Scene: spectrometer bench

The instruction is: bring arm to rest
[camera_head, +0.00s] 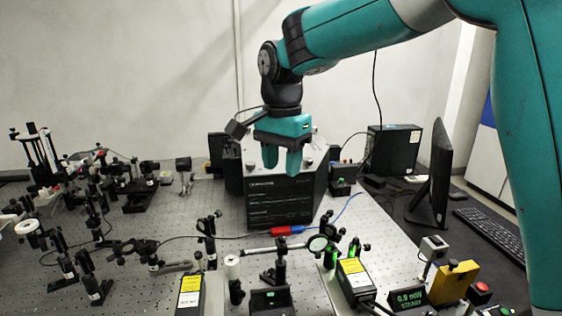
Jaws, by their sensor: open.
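My teal arm reaches in from the right and bends down above the optical bench. My gripper (282,168) points downward with its two teal fingers apart, and nothing shows between them. It hangs in front of or over the dark spectrometer box (280,200); I cannot tell how much height separates them. The gripper hides part of the box's upper front.
The perforated bench (150,225) carries several optics mounts at left and front. A power meter (408,298), yellow block (454,281), monitor (433,175) and keyboard (490,230) stand at right.

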